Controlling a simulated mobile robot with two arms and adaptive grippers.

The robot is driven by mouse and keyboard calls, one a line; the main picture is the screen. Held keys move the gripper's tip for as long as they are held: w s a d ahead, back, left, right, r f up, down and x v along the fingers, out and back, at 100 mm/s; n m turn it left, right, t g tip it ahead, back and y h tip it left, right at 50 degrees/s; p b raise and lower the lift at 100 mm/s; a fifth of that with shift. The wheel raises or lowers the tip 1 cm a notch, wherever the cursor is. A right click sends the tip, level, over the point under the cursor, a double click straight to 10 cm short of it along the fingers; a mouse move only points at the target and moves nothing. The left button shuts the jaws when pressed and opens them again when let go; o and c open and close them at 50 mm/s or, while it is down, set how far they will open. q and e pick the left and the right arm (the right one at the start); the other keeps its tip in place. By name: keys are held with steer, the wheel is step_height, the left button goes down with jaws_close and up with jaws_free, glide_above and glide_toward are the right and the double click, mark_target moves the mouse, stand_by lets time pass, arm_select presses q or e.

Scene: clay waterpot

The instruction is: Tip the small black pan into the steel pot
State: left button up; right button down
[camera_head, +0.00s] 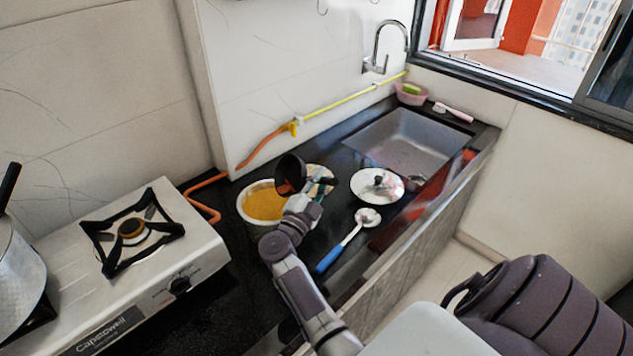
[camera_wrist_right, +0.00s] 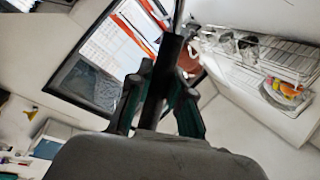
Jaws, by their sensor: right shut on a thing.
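The small black pan (camera_head: 289,168) is tilted on its side in the head view, at the right rim of a pale metal pot (camera_head: 247,222) filled with yellow contents. Something reddish-brown shows in the pan's mouth. I cannot tell whether pan and pot touch. My right gripper (camera_head: 318,183) is just right of the pan, shut on its handle. In the right wrist view the black handle (camera_wrist_right: 165,75) stands between the two fingers of my right gripper (camera_wrist_right: 163,90). The handle is mostly hidden in the head view. My left gripper is out of view.
A stove (camera_head: 150,265) and a silver pan (camera_head: 20,280) stand at left. A lid (camera_head: 365,188) and blue-handled ladle (camera_head: 340,247) lie on the black counter to the right. The sink (camera_head: 405,140) is behind.

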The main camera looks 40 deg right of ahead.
steer(key=shift+a, duration=0.15)
steer(key=shift+w+a+r+h+b, duration=0.1)
steer(key=shift+a+h+b, duration=0.05)
steer(key=shift+h+b, duration=0.2)
steer(key=shift+a+r+n+t+b, duration=0.2)
steer(key=shift+a+n+t+b, duration=0.1)
steer(key=shift+a+n+t, duration=0.1)
steer(key=shift+w+h, duration=0.1)
steer(key=shift+h, duration=0.15)
stand_by(0.4)
steer(key=shift+w+a+r+n+t+b, duration=0.1)
steer(key=shift+a+r+n+t+b, duration=0.25)
steer(key=shift+a+n+b, duration=0.25)
steer(key=shift+h, duration=0.3)
steer(key=shift+a+t, duration=0.2)
steer(key=shift+t, duration=0.05)
